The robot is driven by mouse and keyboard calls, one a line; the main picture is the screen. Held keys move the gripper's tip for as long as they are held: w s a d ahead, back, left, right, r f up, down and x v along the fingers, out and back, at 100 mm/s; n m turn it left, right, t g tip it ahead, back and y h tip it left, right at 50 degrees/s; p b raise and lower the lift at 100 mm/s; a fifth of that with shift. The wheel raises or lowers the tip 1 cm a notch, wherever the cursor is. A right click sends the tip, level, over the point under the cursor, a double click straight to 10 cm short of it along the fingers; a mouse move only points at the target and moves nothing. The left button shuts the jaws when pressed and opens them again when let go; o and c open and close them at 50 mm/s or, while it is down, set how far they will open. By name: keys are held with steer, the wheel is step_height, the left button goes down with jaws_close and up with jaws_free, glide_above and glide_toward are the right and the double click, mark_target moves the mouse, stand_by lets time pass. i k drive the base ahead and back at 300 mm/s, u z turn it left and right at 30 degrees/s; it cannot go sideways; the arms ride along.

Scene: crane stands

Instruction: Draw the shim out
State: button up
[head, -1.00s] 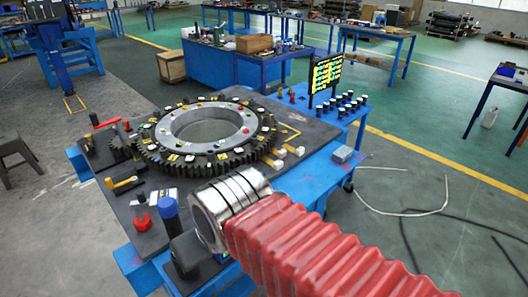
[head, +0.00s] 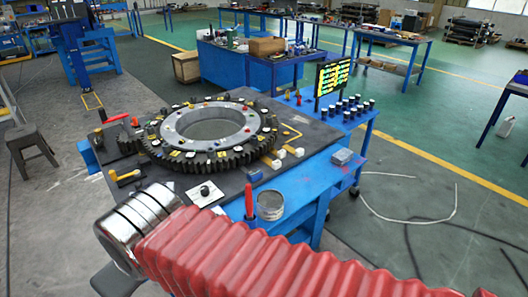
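I cannot pick out the shim for certain in this view. A dark toothed ring (head: 232,158) with a pale inner ring (head: 170,125) lies flat on the dark-topped stand (head: 310,130). Small coloured pieces sit around its upper face. The arm hides part of the near left of the stand.
A white plate with a black knob (head: 204,190), a yellow handle (head: 124,176), a red upright handle (head: 249,200) and a round metal can (head: 270,205) are at the near side. A lit screen (head: 333,77) and several black-topped pegs (head: 350,105) stand at right. Cables (head: 410,217) lie on the floor.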

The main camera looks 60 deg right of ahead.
mark_target(282, 154)
steer(key=u, duration=0.4)
steer(key=k, duration=1)
steer(key=z, duration=1.05)
steer(key=i, duration=1)
steer(key=z, duration=0.05)
